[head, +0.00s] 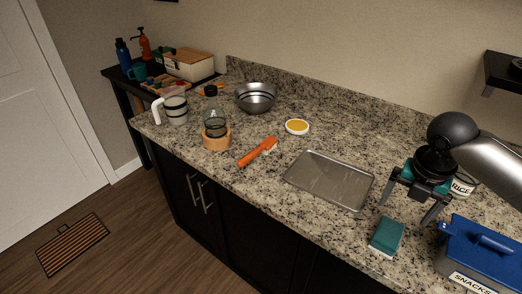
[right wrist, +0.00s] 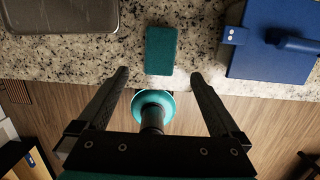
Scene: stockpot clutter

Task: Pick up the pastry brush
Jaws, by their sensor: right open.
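The brush does not show in that view. My left gripper is not in view.
The metal tray (head: 329,180) lies mid-counter. The green sponge (head: 386,236) and blue snacks box (head: 486,255) are at the right. A glass jar on a wooden base (head: 216,139), a measuring jug (head: 175,107), a steel bowl (head: 256,97) and a yellow-topped dish (head: 297,127) stand around the brush.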

